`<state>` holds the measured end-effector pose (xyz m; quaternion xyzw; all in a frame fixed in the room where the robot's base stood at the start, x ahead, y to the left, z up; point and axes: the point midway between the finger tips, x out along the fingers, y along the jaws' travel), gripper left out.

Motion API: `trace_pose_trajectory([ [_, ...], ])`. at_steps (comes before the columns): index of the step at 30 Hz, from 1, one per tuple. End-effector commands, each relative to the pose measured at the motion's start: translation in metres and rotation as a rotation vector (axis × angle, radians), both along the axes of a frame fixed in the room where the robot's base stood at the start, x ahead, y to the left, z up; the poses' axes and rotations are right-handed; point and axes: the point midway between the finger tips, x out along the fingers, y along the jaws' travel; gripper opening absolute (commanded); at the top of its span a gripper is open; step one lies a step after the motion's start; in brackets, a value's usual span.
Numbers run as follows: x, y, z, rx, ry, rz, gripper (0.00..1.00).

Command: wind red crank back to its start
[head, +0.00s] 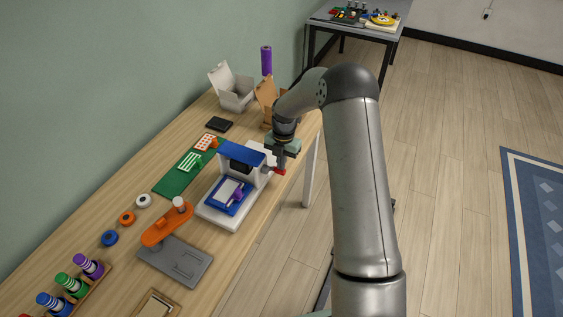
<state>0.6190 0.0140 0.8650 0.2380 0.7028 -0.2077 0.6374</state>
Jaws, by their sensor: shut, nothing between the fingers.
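The red crank (280,172) shows as a small red piece on the right side of a white machine (219,212) with a blue top (242,152). My gripper (281,164) points down right at the crank and is shut. The gripper and the machine's side post hide most of the crank, so its angle cannot be told. I cannot tell whether the fingers touch it. A blue tray with a white sheet and a purple piece (236,197) sits on the machine's base.
An orange arm-like tool (166,226) and a grey plate (175,263) stand nearer on the wooden table (101,273). A green mat (185,172) lies to the machine's left. Open floor lies to the right.

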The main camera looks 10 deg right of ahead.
Motion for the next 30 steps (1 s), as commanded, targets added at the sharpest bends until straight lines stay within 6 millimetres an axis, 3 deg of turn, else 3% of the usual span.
trace_pose_trajectory([
  [4,-0.001,0.0,-0.014,0.001,0.001,0.0,0.0],
  [17,-0.003,0.0,-0.013,-0.001,0.006,0.001,0.0],
  [20,-0.003,0.0,0.0,-0.001,0.004,0.001,0.0],
  [30,0.008,-0.005,0.074,-0.001,-0.013,0.003,0.0],
])
